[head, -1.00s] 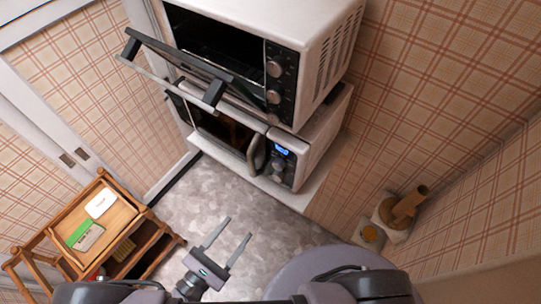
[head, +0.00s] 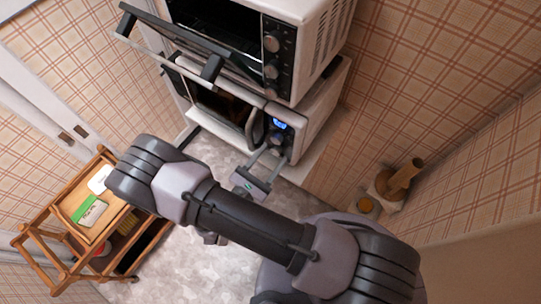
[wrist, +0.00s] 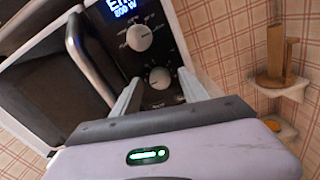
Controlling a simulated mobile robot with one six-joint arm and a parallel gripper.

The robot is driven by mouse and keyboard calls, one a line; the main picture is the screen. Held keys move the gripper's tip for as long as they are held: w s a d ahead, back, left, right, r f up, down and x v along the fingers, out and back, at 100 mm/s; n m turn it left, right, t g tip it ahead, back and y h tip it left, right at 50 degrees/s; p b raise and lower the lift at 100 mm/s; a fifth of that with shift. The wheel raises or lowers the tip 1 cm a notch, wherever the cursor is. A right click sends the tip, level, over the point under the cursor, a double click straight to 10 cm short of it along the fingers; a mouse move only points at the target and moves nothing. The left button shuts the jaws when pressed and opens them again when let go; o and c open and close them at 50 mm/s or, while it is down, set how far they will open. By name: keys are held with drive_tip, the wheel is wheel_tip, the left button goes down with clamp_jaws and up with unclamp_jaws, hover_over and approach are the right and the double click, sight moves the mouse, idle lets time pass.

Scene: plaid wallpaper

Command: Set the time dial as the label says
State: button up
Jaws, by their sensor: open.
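The lower appliance, a white microwave (head: 318,112), has a dark control panel with a lit blue display (head: 280,124). In the wrist view the display (wrist: 122,7) is partly cut off; "800 W" is readable. Below it are an upper dial (wrist: 140,37) and a lower dial (wrist: 160,78), both round and silvery. My gripper (head: 271,157) is open in front of the panel. In the wrist view my gripper (wrist: 158,76) has its fingers to either side of the lower dial; I cannot tell whether they touch it. Which dial sets time is not readable.
A toaster oven (head: 310,12) stands on top, its glass door (head: 170,42) open and jutting out above. The microwave's handle (wrist: 90,55) is left of the dials. A wooden trolley (head: 60,205) with a green-and-white card (head: 88,212) stands left. A wall shelf (head: 385,188) is at right.

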clamp_jaws()
